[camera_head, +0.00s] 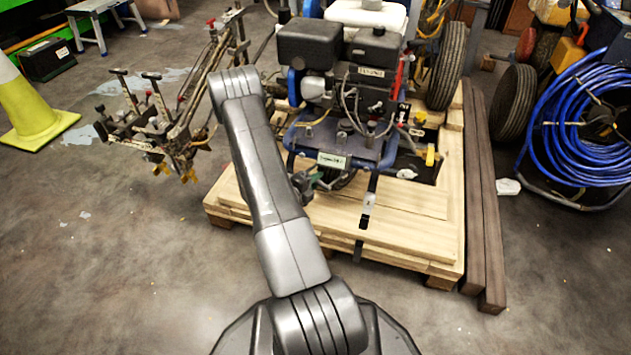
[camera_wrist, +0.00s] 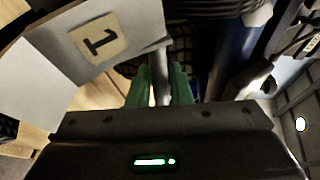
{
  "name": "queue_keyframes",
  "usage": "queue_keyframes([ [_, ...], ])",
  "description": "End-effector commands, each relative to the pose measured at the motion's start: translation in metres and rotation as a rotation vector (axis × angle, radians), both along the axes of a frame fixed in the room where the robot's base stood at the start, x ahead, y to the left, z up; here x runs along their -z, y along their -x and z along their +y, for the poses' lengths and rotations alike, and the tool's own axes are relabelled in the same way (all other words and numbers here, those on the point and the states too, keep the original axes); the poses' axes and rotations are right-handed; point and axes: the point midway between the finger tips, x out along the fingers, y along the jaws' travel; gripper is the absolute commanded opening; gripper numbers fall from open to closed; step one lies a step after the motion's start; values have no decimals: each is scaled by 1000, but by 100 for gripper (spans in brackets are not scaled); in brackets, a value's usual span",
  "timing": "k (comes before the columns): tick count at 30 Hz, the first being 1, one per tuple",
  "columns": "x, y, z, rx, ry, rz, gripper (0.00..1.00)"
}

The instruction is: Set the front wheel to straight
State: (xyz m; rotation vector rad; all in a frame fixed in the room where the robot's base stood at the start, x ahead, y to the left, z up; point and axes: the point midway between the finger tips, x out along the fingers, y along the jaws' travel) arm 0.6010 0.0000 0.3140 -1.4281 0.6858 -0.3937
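The line striper (camera_head: 340,85) stands on a wooden pallet (camera_head: 400,225), with its engine and blue frame facing me. Its front wheel (camera_head: 343,180) is a small dark tyre low under the frame, mostly hidden by my arm and the frame. I cannot tell which way it points. My gripper (camera_head: 312,184) is low at the front of the machine, beside the wheel. In the wrist view its two green fingers (camera_wrist: 160,88) stand close on either side of a grey metal rod (camera_wrist: 161,82), which fills the gap. Dark tyre tread (camera_wrist: 180,52) shows behind them.
In the wrist view, a pale plate (camera_wrist: 55,75) with a "1" label is close at the left. A black strap (camera_head: 371,185) hangs at the machine's front. Dark beams (camera_head: 480,190) and a blue hose reel (camera_head: 590,125) stand right; a cone (camera_head: 28,108) stands left.

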Motion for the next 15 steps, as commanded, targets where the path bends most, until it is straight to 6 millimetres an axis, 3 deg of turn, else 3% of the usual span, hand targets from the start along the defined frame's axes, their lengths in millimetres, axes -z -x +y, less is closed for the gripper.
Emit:
queue_keyframes([
  [3, 0, 0, 0, 0, 0, 0, 0],
  [15, 0, 8, -12, -71, 8, 2, 0],
])
